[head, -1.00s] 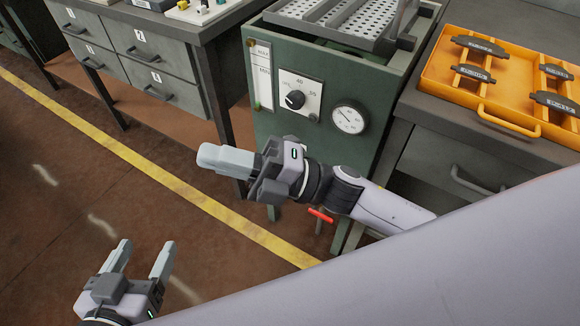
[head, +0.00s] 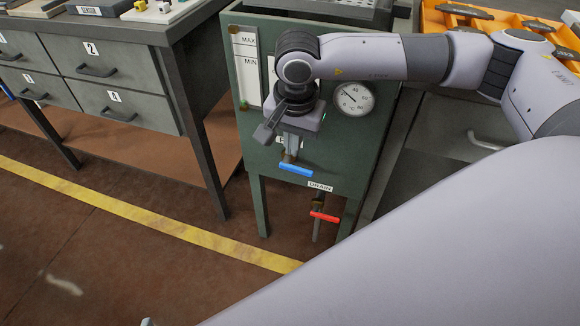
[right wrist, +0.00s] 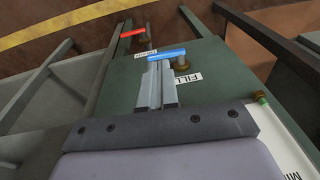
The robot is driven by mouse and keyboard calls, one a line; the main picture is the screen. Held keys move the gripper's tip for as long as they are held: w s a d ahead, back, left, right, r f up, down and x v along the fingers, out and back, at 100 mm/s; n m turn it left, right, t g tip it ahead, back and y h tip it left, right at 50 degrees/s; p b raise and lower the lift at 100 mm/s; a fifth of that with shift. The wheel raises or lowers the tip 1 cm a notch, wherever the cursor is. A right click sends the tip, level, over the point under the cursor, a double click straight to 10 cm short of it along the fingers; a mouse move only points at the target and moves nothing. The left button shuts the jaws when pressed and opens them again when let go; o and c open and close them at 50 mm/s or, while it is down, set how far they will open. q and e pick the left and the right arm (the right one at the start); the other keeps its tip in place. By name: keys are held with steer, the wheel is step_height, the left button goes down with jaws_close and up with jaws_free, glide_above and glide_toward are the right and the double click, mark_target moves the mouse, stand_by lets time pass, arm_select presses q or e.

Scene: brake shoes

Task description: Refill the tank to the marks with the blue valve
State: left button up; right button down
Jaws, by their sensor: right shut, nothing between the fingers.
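The tank (head: 350,150) is a green cabinet with a white MAX/MIN level gauge (head: 248,66) at its upper left; I cannot read the liquid level. The blue valve handle (head: 296,169) lies crosswise low on its front; in the right wrist view it (right wrist: 170,53) shows beside the FILL label (right wrist: 187,77). My right gripper (head: 291,152) points down just above the blue handle, shut and empty. In the right wrist view its fingertips (right wrist: 158,66) are right at the handle; contact is unclear. Only a tip of my left gripper (head: 147,322) shows at the bottom edge.
A red valve handle (head: 325,217) sits below, under the DRAIN label (head: 320,187). A round dial (head: 354,98) is right of my right gripper. A drawer bench (head: 120,70) stands left, an orange tray (head: 440,22) right. The floor in front is clear.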

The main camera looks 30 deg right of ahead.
steer(key=w+d+r+t+h, duration=0.1)
steer(key=w+d+h, duration=0.1)
steer(key=d, duration=0.1)
steer(key=b, duration=0.4)
glide_toward(301, 170)
steer(key=x, duration=0.6)
steer(key=shift+w+d+f, duration=0.25)
steer(key=shift+d, duration=0.2)
arm_select(q)
steer(key=shift+w+d+f+m+h, duration=0.3)
steer(key=shift+w+d+h, duration=0.1)
steer(key=shift+w+d, duration=0.25)
steer(key=shift+s+d, duration=0.1)
steer(key=shift+t, duration=0.3)
